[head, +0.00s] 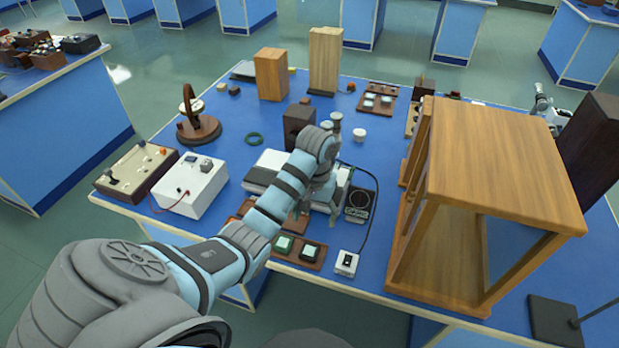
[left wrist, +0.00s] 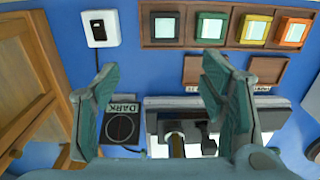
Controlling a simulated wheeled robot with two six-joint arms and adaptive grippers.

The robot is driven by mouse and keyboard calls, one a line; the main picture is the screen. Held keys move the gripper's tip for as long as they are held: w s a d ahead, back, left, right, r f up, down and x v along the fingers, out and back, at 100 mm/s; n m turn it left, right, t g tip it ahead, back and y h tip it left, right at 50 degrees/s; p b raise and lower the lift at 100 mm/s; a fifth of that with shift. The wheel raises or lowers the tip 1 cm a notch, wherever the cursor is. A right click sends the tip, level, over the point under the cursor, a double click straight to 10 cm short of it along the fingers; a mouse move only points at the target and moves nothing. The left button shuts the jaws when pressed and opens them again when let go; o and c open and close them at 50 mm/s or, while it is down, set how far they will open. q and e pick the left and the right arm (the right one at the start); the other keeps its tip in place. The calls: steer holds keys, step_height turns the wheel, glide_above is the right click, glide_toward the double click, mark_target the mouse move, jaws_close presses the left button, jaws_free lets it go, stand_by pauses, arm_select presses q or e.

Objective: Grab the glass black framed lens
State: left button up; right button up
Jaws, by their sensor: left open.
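The black framed lens is a small square with a pale glass centre in a dark frame. It sits in the leftmost slot of a brown tray in the left wrist view (left wrist: 165,28), and at the right end of that tray in the head view (head: 311,251). My left gripper (head: 316,207) is above the table, over the grey-white instrument behind the tray. In the left wrist view its two fingers (left wrist: 158,85) are spread wide with nothing between them. The lens lies beyond the fingertips, apart from them. My right gripper is not seen.
Green, yellow and orange framed squares share the tray. A white switch box (head: 346,263) and a black pad marked DARK (left wrist: 121,126) are close by. A large wooden case (head: 500,160) stands to the right. A white box (head: 192,188) stands left, with blue tabletop between.

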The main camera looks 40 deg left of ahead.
mark_target(310, 249)
arm_select(q)
steer(key=f+b, duration=0.1)
steer(key=f, duration=0.3)
steer(key=f+b, duration=0.1)
steer(key=f, duration=0.4)
steer(key=s+f+b, duration=0.1)
steer(key=f, duration=0.4)
steer(key=shift+s+a+f, duration=0.1)
steer(key=shift+a+f, duration=0.05)
steer(key=shift+a, duration=0.1)
steer(key=shift+s, duration=0.1)
steer(key=c, duration=1.2)
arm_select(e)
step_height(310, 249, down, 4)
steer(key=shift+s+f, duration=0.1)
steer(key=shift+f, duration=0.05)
